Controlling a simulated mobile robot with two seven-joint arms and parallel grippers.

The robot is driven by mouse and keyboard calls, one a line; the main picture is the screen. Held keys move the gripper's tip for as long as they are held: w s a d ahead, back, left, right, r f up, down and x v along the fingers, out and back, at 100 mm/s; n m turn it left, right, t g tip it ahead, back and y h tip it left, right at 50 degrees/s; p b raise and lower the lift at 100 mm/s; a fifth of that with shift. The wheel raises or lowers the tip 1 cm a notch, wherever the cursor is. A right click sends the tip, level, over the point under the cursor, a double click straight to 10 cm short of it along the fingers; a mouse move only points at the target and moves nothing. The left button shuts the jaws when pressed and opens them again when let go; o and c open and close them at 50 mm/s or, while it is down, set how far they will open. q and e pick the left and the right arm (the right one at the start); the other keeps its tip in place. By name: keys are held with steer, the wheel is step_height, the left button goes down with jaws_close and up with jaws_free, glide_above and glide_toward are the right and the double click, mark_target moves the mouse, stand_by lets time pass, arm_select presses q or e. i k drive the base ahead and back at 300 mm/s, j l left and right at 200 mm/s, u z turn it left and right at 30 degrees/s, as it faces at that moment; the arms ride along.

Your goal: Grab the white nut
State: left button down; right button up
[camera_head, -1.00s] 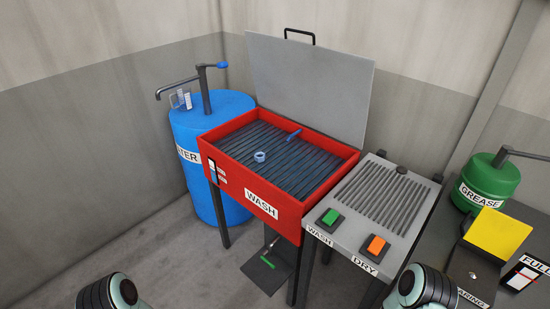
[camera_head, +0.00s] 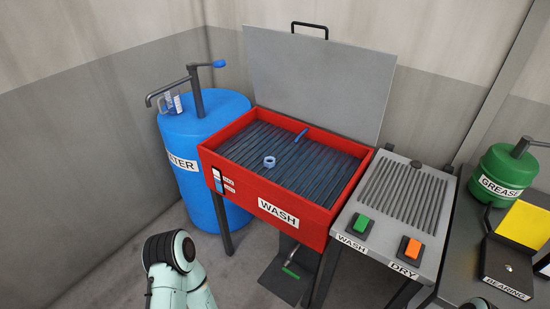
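No clearly white nut shows. A small pale blue ring shaped like a nut (camera_head: 269,161) lies on the dark slatted grate of the red wash basin (camera_head: 278,212), left of its middle. A tiny whitish spot (camera_head: 508,268) shows on the black bearing box (camera_head: 510,262) at the right, too small to identify. My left arm comes in at the lower left, in front of the blue water barrel, and its gripper is out of view. Only a bit of my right arm shows at the bottom right edge, with its gripper also out of view.
The basin's grey lid (camera_head: 312,85) stands open behind it. A blue bar (camera_head: 301,135) lies on the grate. The blue water barrel (camera_head: 220,205) stands left. Right are the grey panel with a green button (camera_head: 361,226) and orange button (camera_head: 411,247), then a green grease can (camera_head: 503,172).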

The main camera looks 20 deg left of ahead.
mark_target(269, 163)
steer(key=i+j+z, duration=0.1)
steer(key=j+z, duration=0.2)
steer(key=j, duration=0.75)
steer(key=j+z, duration=0.15)
steer(key=j, duration=2.05)
